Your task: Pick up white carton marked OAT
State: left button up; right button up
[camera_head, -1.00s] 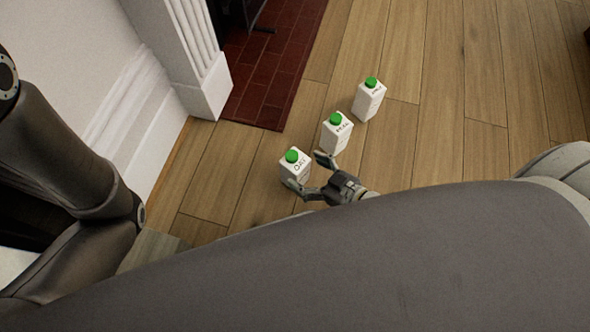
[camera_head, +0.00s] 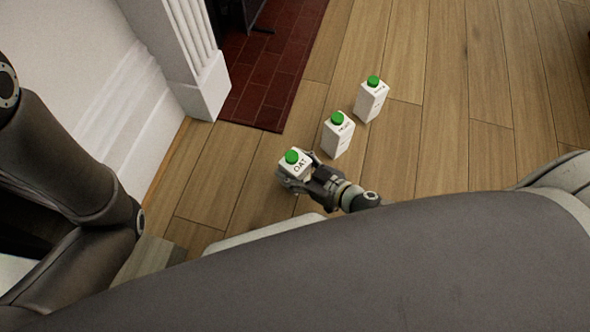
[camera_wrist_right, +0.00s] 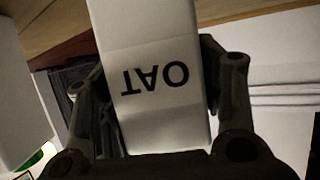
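The white carton marked OAT (camera_head: 299,168), with a green cap, is upright at the front of a row of three cartons. My right gripper (camera_head: 296,175) has its fingers around it. In the right wrist view the carton (camera_wrist_right: 152,85) fills the middle, its lettering upside down, and the fingers (camera_wrist_right: 160,100) press close on both sides. The carton's lower part is hidden by the gripper in the head view. My left arm shows at the left edge, but its gripper is out of view.
Two similar green-capped white cartons stand behind and to the right, a middle one (camera_head: 337,136) close by and a far one (camera_head: 371,100). A white fireplace pillar (camera_head: 205,88) and red brick hearth (camera_head: 262,85) lie at the back left. The wood floor (camera_head: 455,120) at right is clear.

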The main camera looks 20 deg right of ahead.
jog(key=c, duration=0.7)
jog(key=shift+c, duration=0.8)
jog(key=shift+r, duration=0.2)
